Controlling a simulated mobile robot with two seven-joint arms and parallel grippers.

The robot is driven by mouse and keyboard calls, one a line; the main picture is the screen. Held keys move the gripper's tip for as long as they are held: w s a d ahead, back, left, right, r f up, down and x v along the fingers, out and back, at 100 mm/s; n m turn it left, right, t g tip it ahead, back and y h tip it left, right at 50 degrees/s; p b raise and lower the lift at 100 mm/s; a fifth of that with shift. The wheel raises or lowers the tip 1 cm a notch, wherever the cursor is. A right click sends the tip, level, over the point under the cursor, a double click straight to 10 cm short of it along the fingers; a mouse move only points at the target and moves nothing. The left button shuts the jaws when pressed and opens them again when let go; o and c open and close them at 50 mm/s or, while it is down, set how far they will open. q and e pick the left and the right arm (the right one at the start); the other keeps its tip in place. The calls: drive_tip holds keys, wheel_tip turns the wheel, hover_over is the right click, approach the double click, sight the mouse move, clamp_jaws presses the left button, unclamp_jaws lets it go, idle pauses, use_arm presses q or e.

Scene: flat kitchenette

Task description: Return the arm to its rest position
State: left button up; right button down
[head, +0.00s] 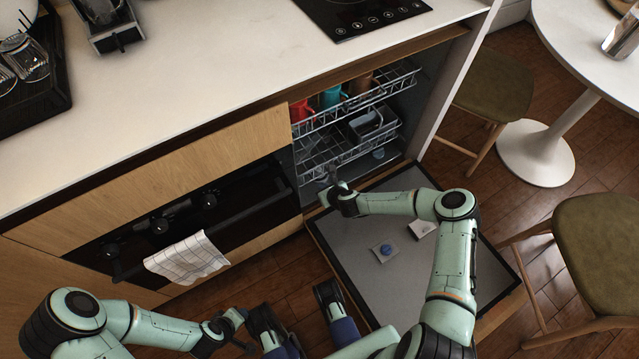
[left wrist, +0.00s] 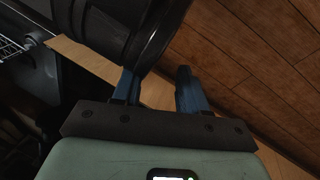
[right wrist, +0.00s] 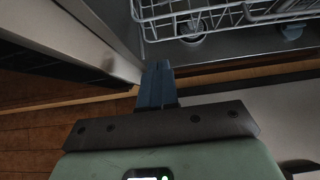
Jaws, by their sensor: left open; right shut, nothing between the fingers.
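My right arm reaches out over the open dishwasher door (head: 380,195), bent at the elbow. Its gripper (head: 327,181) is by the front left of the dishwasher opening, below the racks. In the right wrist view the fingers (right wrist: 157,84) are together and empty, with a rack edge ahead. My left arm is folded low at the left in the head view, its gripper (head: 240,318) above the floor before the oven. In the left wrist view its fingers (left wrist: 158,90) are apart with nothing held; a dark part of my own body is close in front.
The upper rack (head: 360,103) holds several mugs; the lower rack (head: 335,158) holds a dark container (head: 372,128). A towel (head: 186,258) hangs on the oven handle. Stools (head: 600,235) stand at right.

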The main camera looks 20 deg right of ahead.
use_arm(q)
drive_tip(key=shift+s+d+r, duration=0.3)
drive_tip(key=shift+s, duration=0.25)
use_arm(e)
drive_tip(key=shift+v, duration=0.8)
